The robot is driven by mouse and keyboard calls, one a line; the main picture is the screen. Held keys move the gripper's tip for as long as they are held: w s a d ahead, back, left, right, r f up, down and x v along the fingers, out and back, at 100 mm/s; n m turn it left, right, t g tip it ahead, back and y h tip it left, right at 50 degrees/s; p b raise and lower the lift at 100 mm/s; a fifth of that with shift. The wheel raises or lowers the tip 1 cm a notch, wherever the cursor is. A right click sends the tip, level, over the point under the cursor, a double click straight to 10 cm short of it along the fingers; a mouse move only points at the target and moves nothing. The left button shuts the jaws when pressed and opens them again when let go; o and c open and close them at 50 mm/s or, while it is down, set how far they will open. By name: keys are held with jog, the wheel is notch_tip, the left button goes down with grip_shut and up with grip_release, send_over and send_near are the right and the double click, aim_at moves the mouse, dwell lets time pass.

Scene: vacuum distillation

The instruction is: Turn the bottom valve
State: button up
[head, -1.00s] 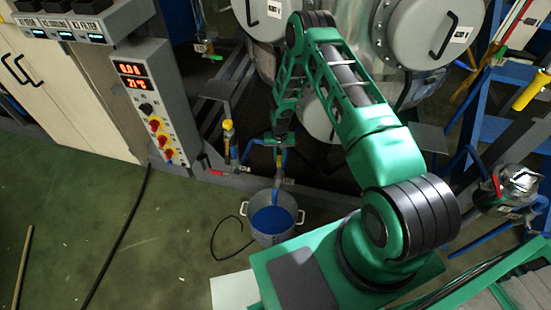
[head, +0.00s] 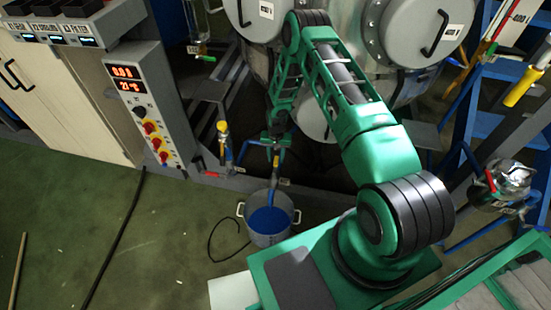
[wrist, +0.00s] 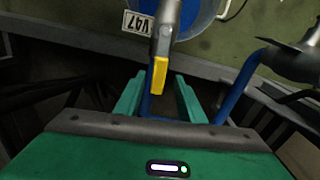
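The bottom valve shows in the wrist view as a grey metal pipe with a yellow handle (wrist: 159,75). A white V47 tag (wrist: 137,22) is beside it. My gripper (wrist: 158,78) has two green fingers, apart, one on each side of the yellow handle's lower end. The handle appears between or just beyond the fingertips; I cannot tell whether they touch it. In the head view my gripper (head: 271,143) is at the pipe above the bucket, and the handle is too small to make out clearly.
A grey bucket (head: 245,225) with blue inside stands on the green floor below the valve. A control panel (head: 145,105) with red and yellow knobs is at the left. A yellow-topped valve (head: 222,128) is left of my gripper. Blue pipes (wrist: 242,80) run right of my fingers.

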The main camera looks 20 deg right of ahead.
aim_at(276, 160)
jog(key=shift+r, duration=0.1)
notch_tip(276, 160, up, 10)
jog(key=shift+r, duration=0.25)
dwell(0.4)
